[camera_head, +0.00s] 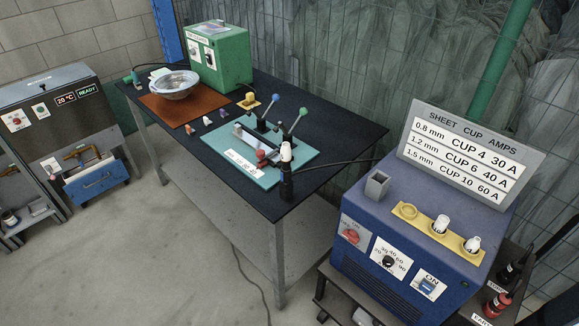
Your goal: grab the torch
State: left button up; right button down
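What looks like the torch (286,185) is a dark upright handle with a white tip. It is at the front right corner of the teal plate (250,178) on the black table. A black cable runs from it to the right, toward the blue machine (400,240). Neither of my grippers is in the head view, and nothing is seen touching the torch.
A sign (463,155) stands on the blue machine. The floor (150,255) in front is mostly clear.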

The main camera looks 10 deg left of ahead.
aim_at(286, 182)
jog(key=i+j, duration=0.15)
jog(key=j, duration=0.2)
jog(key=i+j, duration=0.15)
jog(key=j, duration=0.15)
jog(key=i+j, duration=0.2)
jog(key=j, duration=0.15)
jog(key=i+j, duration=0.15)
jog(key=j, duration=0.2)
